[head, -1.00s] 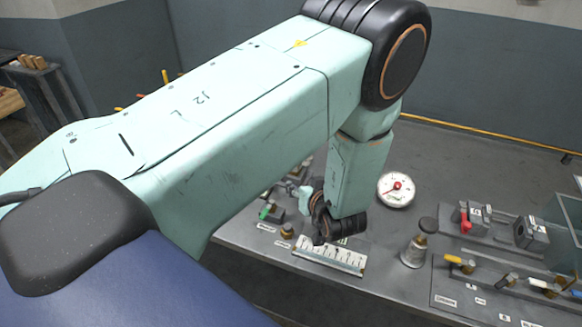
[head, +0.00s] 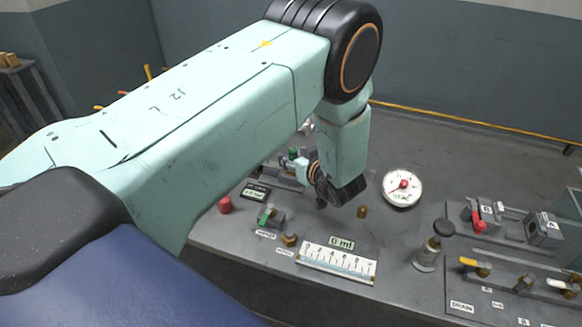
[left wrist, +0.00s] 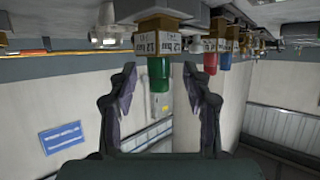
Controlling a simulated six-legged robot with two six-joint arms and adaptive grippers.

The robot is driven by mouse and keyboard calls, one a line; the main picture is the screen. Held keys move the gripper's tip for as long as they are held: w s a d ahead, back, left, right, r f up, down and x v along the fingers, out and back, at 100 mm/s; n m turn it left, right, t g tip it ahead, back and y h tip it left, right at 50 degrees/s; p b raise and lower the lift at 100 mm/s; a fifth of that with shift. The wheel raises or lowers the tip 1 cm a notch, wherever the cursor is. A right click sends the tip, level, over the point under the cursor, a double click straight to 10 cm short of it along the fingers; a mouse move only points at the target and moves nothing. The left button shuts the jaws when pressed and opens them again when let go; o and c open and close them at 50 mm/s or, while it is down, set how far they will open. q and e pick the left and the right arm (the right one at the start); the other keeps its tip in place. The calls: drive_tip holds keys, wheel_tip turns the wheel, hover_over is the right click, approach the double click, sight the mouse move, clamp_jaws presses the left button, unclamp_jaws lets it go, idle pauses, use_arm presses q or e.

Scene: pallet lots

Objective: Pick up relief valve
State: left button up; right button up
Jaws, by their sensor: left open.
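In the left wrist view, which shows the scene upside down, a valve with a brass-coloured, labelled body (left wrist: 158,42) and a green cap (left wrist: 159,75) lies straight ahead; it looks like a relief valve. My left gripper (left wrist: 160,84) is open, its two fingers on either side of the green cap with gaps showing. I cannot tell how far the cap is from the fingertips in depth. In the head view a green cap (head: 293,152) shows beside my left wrist, and the arm hides much of that area. My right gripper is not in view.
In the wrist view, similar valves with a red cap (left wrist: 210,62) and a blue cap (left wrist: 225,60) stand to the right. On the bench are a round gauge (head: 403,187), a ruled scale plate (head: 337,261), a red knob (head: 225,204) and a metal cylinder (head: 428,256).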

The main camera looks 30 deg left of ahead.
use_arm(q)
drive_tip(key=shift+x, duration=0.85)
drive_tip(key=shift+w, duration=0.1)
drive_tip(key=shift+d+r, duration=0.1)
drive_tip(key=c, duration=0.6)
clamp_jaws()
